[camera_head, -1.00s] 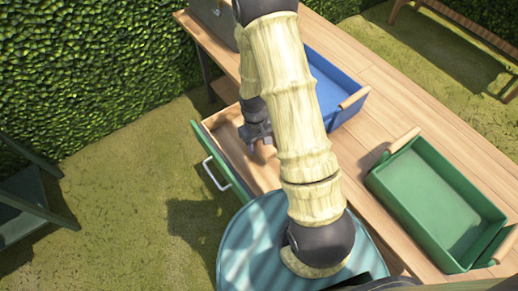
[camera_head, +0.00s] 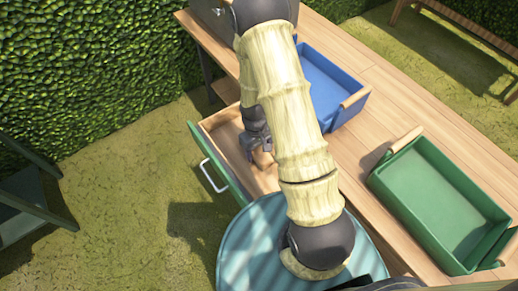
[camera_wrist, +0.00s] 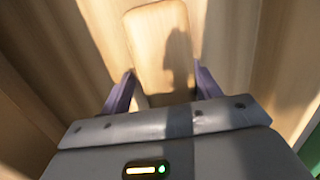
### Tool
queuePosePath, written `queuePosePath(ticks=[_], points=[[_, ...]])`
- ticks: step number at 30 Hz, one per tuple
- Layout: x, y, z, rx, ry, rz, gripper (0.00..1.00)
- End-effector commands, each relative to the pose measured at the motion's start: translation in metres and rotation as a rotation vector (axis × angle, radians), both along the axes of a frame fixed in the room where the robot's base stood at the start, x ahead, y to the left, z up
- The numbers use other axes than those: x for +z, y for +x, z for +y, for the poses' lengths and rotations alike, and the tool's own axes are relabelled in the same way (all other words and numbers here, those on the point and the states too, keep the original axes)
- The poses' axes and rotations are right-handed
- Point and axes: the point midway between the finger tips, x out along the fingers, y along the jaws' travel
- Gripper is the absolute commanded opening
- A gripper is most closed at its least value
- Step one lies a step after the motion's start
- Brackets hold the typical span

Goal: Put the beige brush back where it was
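The beige brush (camera_wrist: 160,45) is a rounded, pale wooden block in the wrist view, with a dark shadow on its right side. My gripper (camera_wrist: 164,75) has its two purple fingers on either side of the brush's near end, and appears shut on it. In the head view my gripper (camera_head: 260,146) reaches down into the open drawer (camera_head: 217,131), with the brush (camera_head: 262,159) just under it, partly hidden by my arm. The drawer has a green front, a white handle and a wooden inside. I cannot tell whether the brush touches the drawer's floor.
The wooden table (camera_head: 375,80) carries a blue tray (camera_head: 335,85) and an empty green tray (camera_head: 445,205), both with wooden handles. A round teal surface (camera_head: 245,240) lies in front of the drawer. A hedge (camera_head: 90,70) stands at the back left, with open grass before it.

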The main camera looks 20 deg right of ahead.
Motion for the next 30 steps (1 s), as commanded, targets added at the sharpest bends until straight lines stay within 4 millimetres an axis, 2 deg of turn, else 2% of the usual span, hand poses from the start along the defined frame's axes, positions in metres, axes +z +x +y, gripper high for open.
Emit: queuePosePath(ticks=[6, 11, 24, 30], points=[[-0.003, -0.001, 0.000, -0.001, 0.000, 0.003, 0.65], [0.009, 0.000, 0.000, -0.001, 0.000, 0.002, 0.65], [0.093, 0.010, 0.003, -0.001, 0.000, -0.003, 0.65], [0.119, 0.013, 0.004, -0.001, 0.000, -0.001, 0.65]])
